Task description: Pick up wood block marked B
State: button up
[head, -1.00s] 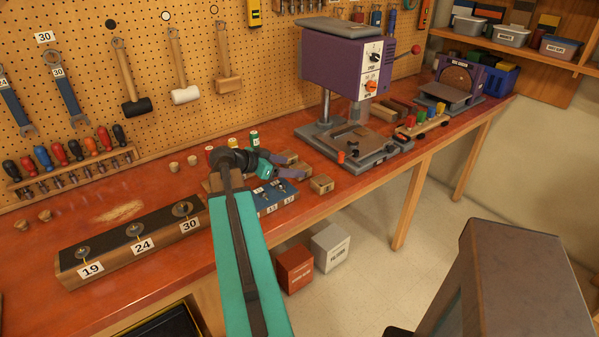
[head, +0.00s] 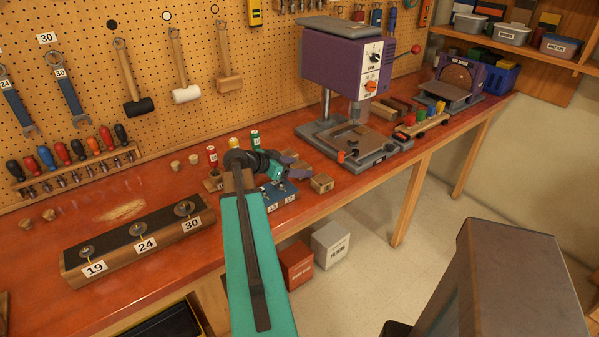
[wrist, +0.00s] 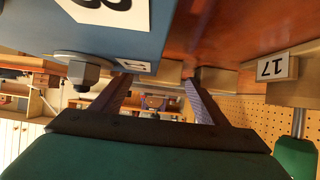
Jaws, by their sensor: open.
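A small wood block (head: 321,184) with a marked pale label sits near the bench's front edge in the head view. The mark is too small to read surely. My gripper (head: 297,166) is just left of and behind it, above the bench, with its purple fingers apart. Another wood piece shows beside the fingers, partly hidden. In the wrist view my gripper (wrist: 159,80) is open, and wood pieces (wrist: 218,80) lie beyond the fingertips. No letter B is readable there. I cannot tell whether the fingers touch anything.
The purple drill press (head: 345,65) stands to the right. A long numbered holder (head: 130,240) lies left.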

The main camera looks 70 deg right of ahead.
jog(key=c, duration=1.2)
jog(key=shift+o, duration=0.2)
jog(key=shift+r, duration=0.2)
jog(key=shift+r+b, duration=0.85)
jog(key=shift+r, duration=0.75)
jog(key=s+a, duration=0.1)
jog(key=s+a+b, duration=0.1)
jog(key=a, duration=0.1)
jog(key=s+a, duration=0.1)
jog(key=shift+a+r, duration=0.15)
jog(key=shift+a, duration=0.15)
jog(key=shift+a+b, duration=0.1)
jog(key=shift+b, duration=0.9)
jog(key=shift+s+a+b, duration=0.15)
jog(key=shift+s+b, duration=0.05)
jog(key=shift+b, duration=0.65)
